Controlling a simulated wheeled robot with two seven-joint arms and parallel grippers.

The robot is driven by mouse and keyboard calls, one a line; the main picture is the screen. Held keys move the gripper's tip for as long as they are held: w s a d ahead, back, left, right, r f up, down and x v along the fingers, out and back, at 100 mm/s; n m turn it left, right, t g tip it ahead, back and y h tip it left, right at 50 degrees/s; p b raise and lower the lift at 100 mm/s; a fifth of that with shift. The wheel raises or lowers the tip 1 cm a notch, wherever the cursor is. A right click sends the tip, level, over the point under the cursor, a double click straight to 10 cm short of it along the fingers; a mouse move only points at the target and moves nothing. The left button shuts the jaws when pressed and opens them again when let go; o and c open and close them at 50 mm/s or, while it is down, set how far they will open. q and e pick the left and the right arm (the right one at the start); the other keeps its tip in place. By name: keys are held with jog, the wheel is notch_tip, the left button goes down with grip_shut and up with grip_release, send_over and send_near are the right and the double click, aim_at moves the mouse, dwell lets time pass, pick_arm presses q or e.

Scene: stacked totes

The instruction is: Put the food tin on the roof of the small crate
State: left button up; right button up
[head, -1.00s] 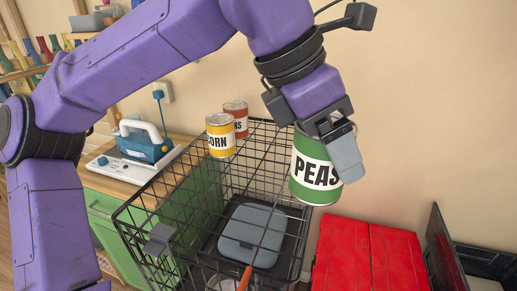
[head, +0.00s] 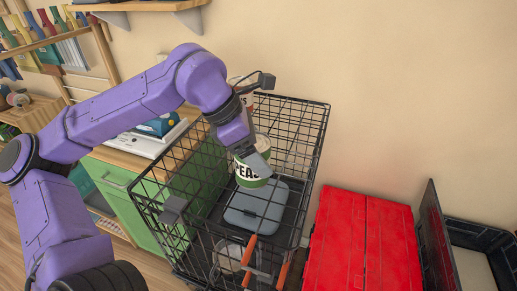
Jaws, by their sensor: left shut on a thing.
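My left gripper (head: 250,152) is shut on the green food tin (head: 251,182), labelled PEAS. The tin hangs nearly upright within the outline of the black wire basket (head: 325,135), in line with a grey-blue lidded box (head: 268,212) inside it. I cannot tell how far the tin is above that box. A red crate (head: 365,245) with a closed two-flap roof stands right of the basket; its roof is bare. Which of these is the small crate is not labelled. My right gripper is not in view.
Orange-handled tools (head: 250,250) stick up at the basket's front, beside a pot-like thing (head: 228,255). A black open crate (head: 490,238) stands at the right. Another tin (head: 247,102) shows partly behind my arm. A green cabinet (head: 135,205) stands left.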

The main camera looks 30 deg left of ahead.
pick_arm(q)
jog(key=shift+f, duration=0.15)
jog(key=o, duration=1.3)
jog(key=b+v, duration=0.1)
jog(key=v, duration=1.1)
jog(key=shift+d, duration=0.1)
